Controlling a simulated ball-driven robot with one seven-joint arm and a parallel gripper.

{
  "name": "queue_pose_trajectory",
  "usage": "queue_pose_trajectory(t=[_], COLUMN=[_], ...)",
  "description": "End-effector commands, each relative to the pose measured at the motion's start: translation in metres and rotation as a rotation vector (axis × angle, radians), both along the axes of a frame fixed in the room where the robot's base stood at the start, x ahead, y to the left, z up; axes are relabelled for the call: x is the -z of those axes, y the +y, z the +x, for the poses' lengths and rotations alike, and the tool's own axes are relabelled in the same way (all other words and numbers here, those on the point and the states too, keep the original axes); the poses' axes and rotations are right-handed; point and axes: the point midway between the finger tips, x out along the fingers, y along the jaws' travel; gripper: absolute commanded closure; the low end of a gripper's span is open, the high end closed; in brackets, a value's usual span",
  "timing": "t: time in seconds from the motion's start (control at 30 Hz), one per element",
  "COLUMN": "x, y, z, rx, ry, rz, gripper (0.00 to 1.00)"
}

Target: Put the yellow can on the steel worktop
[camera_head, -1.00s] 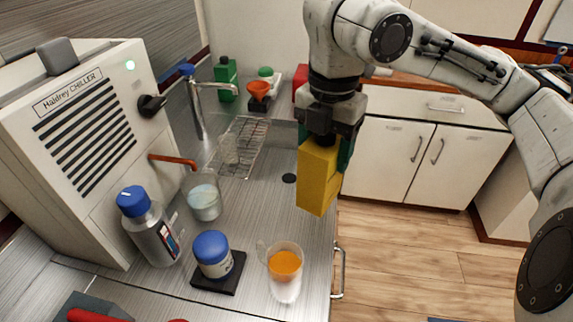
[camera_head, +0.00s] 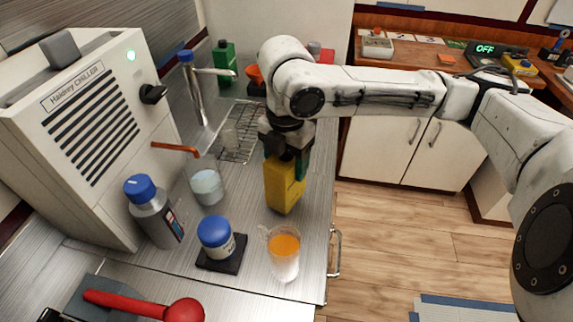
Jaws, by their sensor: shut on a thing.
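The yellow can (camera_head: 284,187) is a boxy yellow container, upright, hanging below my gripper (camera_head: 288,158). My gripper is shut on the top of the can. The steel worktop (camera_head: 140,285) runs along the left and middle of the view. The can is over the worktop's right part, behind the beaker of orange liquid. I cannot tell whether its base touches the surface.
A beaker of orange liquid (camera_head: 284,255) stands near the front edge. A blue-lidded jar (camera_head: 216,235) on a black pad, a glass beaker (camera_head: 207,182), a grey bottle (camera_head: 155,215) and a wire rack (camera_head: 240,130) stand around. A chiller (camera_head: 90,130) is at left.

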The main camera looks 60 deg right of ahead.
Motion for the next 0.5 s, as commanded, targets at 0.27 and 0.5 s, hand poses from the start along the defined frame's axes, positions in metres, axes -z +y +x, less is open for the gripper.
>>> queue_pose_trajectory(t=[0.27,0.5], x=[0.0102,0.0133], y=[-0.0005,-0.0004], z=[0.0001,0.0], rx=[0.0,0.0], ry=[-0.003,-0.003], rz=[-0.002,-0.001], gripper=[1.0,1.0])
